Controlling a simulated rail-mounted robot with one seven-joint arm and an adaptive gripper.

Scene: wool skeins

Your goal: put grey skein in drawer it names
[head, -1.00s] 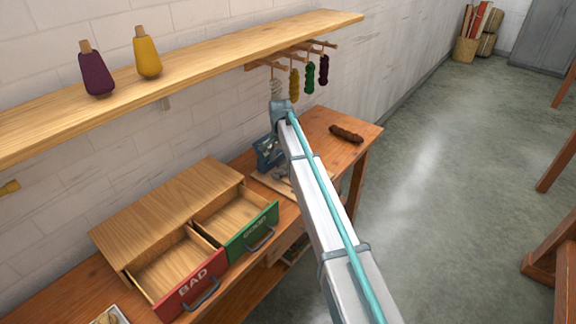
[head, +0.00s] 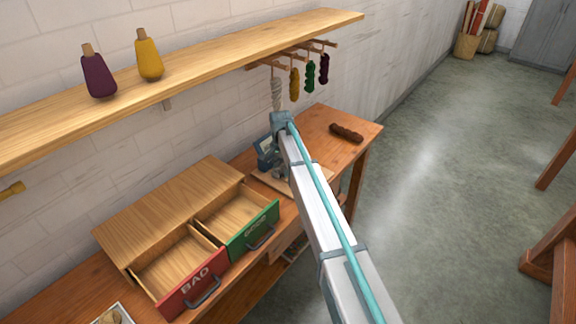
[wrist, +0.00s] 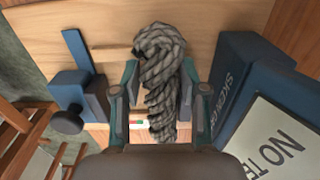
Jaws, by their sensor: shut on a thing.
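The grey skein (wrist: 162,75), a twisted rope-like hank, is between the two fingers of my gripper (wrist: 160,100) in the wrist view. My gripper is shut on it. A blue skein gauge (wrist: 245,85) with partly readable lettering stands close on the right, and a blue post with a dark knob (wrist: 68,120) is on the left. A pale panel on the gauge shows "NO TE", cut off by the frame edge. In the head view the gauge (head: 266,152) is partly behind my arm. The red BAD drawer (head: 194,285) and green GOOD drawer (head: 253,232) are open and look empty.
Pale, yellow, green and dark purple skeins hang from pegs under the shelf (head: 200,70). A brown skein (head: 346,133) lies on the bench (head: 365,137) at right. Purple (head: 99,77) and yellow (head: 149,58) cones stand on the shelf.

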